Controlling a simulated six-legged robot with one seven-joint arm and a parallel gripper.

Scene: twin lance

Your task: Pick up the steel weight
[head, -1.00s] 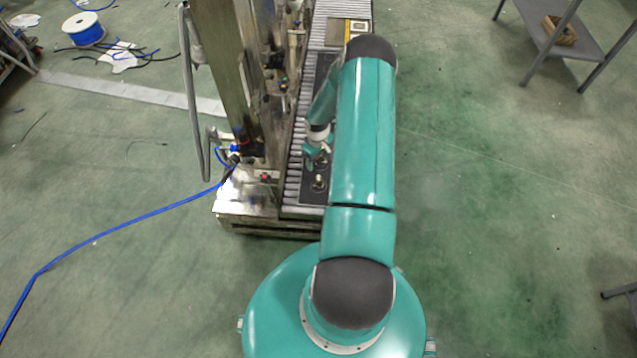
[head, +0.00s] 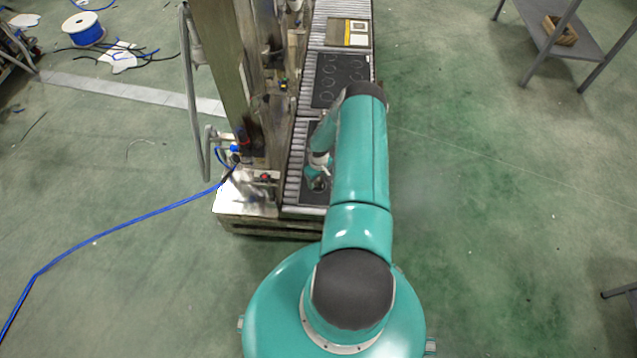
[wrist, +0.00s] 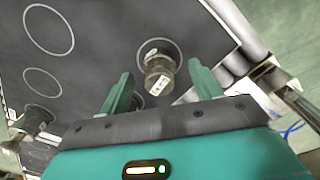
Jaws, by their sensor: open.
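In the head view my gripper (head: 314,175) is low over the near dark mat (head: 310,199), partly hidden by my forearm. A second metal weight (wrist: 35,119) shows at the left of the wrist view.
The mats lie on a roller conveyor (head: 292,180). A metal frame with a tall post (head: 222,70) stands close on its left. A second dark mat with circles (head: 340,80) and a box (head: 348,32) lie farther along. The floor to the right (head: 490,200) is clear.

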